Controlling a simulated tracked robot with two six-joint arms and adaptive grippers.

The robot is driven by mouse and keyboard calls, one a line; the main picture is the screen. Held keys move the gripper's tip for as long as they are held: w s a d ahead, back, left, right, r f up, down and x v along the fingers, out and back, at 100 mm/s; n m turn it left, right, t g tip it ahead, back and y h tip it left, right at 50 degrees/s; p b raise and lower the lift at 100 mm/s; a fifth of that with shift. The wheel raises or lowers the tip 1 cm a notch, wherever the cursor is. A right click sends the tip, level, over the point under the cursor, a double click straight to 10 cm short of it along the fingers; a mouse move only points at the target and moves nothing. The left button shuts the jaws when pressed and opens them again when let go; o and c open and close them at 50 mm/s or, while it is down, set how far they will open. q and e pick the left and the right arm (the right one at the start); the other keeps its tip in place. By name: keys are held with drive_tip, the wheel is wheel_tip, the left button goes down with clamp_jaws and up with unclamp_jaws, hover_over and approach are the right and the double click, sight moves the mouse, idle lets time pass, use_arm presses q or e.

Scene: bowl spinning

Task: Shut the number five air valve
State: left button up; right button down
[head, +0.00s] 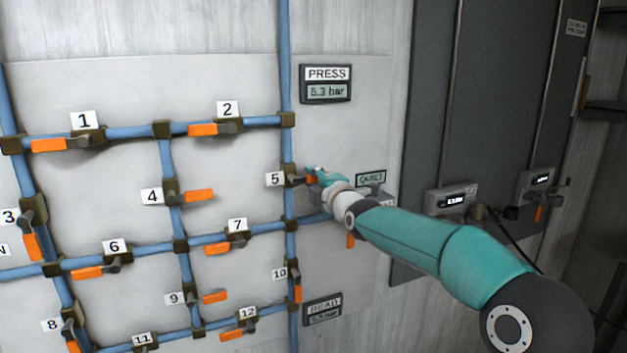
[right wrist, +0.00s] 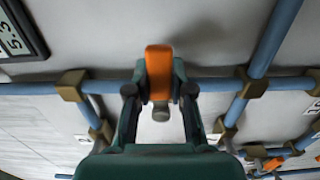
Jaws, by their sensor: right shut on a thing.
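The number five valve (head: 289,180) sits on the vertical blue pipe, beside its white "5" label (head: 275,179). Its orange handle (head: 311,180) reaches right from the pipe, mostly hidden by my gripper. My right gripper (head: 319,174) is at this handle, its arm coming in from the lower right. In the right wrist view the orange handle (right wrist: 159,72) stands between the two fingers of my right gripper (right wrist: 158,88), which are shut on it. There the handle lies across the blue pipe (right wrist: 215,86). My left gripper is not in view.
Other numbered valves with orange handles surround it, including 4 (head: 199,195), 7 (head: 217,248) and 10 (head: 298,292). A PRESS display (head: 325,84) reading about 5.3 bar hangs above. A dark cabinet (head: 470,110) stands to the right.

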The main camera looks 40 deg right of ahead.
drive_tip(key=shift+w+a+f, duration=0.1)
drive_tip(key=shift+a+f, duration=0.05)
drive_tip(key=shift+f, duration=0.15)
drive_tip(key=c, duration=1)
unclamp_jaws()
drive_tip(key=shift+r, duration=0.1)
drive_tip(key=shift+r, duration=0.1)
drive_tip(key=v, duration=1.2)
